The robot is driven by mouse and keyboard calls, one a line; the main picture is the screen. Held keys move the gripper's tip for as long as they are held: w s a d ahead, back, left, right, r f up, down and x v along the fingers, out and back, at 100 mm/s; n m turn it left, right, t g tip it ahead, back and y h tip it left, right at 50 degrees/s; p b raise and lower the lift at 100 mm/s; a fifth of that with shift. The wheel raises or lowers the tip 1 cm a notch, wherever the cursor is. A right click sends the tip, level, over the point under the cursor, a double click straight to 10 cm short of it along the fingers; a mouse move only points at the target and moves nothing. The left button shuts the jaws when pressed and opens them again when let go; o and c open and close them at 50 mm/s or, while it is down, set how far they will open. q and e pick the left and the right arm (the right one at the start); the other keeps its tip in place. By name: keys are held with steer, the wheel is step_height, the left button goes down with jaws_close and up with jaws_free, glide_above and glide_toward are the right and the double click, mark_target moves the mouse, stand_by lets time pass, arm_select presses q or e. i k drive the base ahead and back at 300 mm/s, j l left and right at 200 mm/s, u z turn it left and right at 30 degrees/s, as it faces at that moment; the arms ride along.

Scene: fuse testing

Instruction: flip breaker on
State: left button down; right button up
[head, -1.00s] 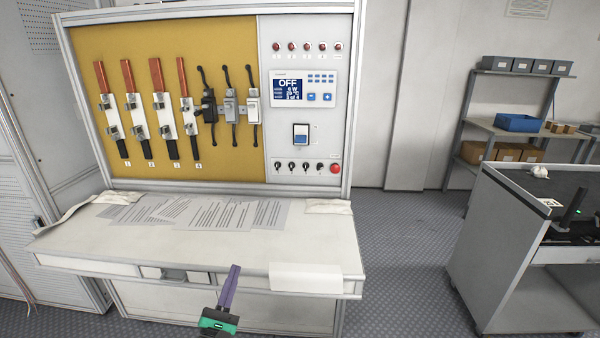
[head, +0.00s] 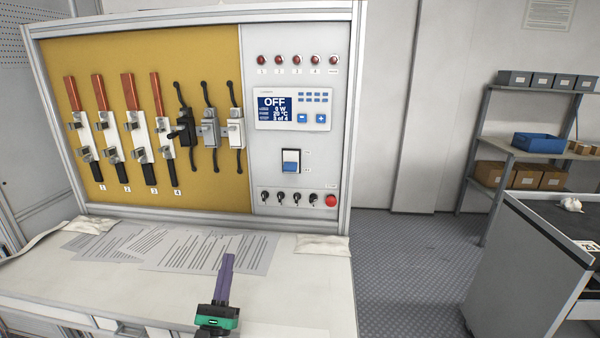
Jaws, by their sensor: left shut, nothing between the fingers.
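The breaker (head: 291,161) is a blue and white rocker switch on the grey control panel, below the display. The display (head: 293,108) reads OFF. My left gripper (head: 227,262) is shut and empty, with purple fingers and a green and black body. It is above the workbench, below and to the left of the breaker, and apart from it. My right gripper is not in view.
The workbench (head: 305,262) has printed sheets (head: 205,250) on it. Fuses and black-handled holders hang on the yellow board (head: 215,60). Small knobs and a red button (head: 331,200) sit below the breaker. A grey cart (head: 525,265) stands at right.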

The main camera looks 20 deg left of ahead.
mark_target(289, 166)
steer(key=i, duration=0.9)
